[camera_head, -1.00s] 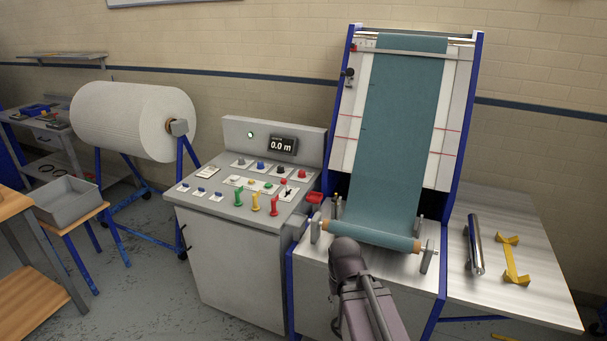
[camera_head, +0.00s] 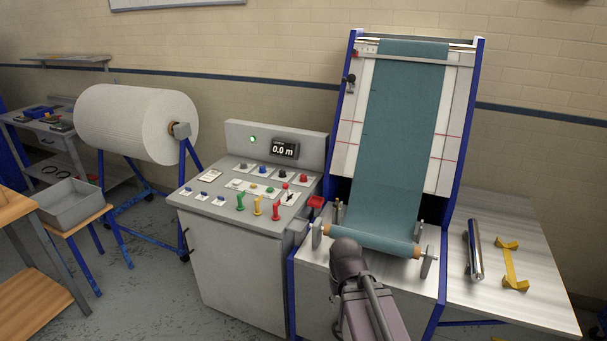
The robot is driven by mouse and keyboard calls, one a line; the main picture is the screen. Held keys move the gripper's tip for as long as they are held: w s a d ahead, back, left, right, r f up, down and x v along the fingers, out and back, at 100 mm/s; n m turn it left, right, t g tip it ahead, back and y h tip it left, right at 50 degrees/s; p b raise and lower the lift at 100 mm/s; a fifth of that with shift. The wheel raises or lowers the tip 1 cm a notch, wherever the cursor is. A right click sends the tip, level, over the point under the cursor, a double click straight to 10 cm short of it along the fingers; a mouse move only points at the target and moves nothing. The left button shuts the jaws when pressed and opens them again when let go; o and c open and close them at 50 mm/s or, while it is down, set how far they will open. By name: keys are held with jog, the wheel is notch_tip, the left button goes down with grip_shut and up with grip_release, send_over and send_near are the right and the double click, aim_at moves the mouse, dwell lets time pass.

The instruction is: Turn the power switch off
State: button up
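The control panel (camera_head: 228,208) is the sloped top of a grey cabinet left of centre. It carries several knobs, buttons and small levers on white plates. The labels are too small to read, so I cannot tell for sure which control is the power switch. A green lamp (camera_head: 253,139) is lit and the display (camera_head: 285,149) reads 0.0 m. Part of my arm rises at the bottom centre, right of the cabinet. No gripper fingers show.
Green, yellow and red levers (camera_head: 258,207) stand along the panel's front. A red part (camera_head: 316,202) juts out at its right side. The fabric roller (camera_head: 372,240) and blue-framed machine stand to the right. A large white roll (camera_head: 138,122) stands to the left.

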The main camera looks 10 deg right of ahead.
notch_tip(320, 180, up, 13)
jog(key=p, duration=1.1)
jog(key=shift+p, duration=0.3)
jog(key=shift+o, duration=0.2)
jog(key=shift+f, duration=0.15)
jog(key=shift+o, duration=1)
jog(key=shift+s, duration=0.15)
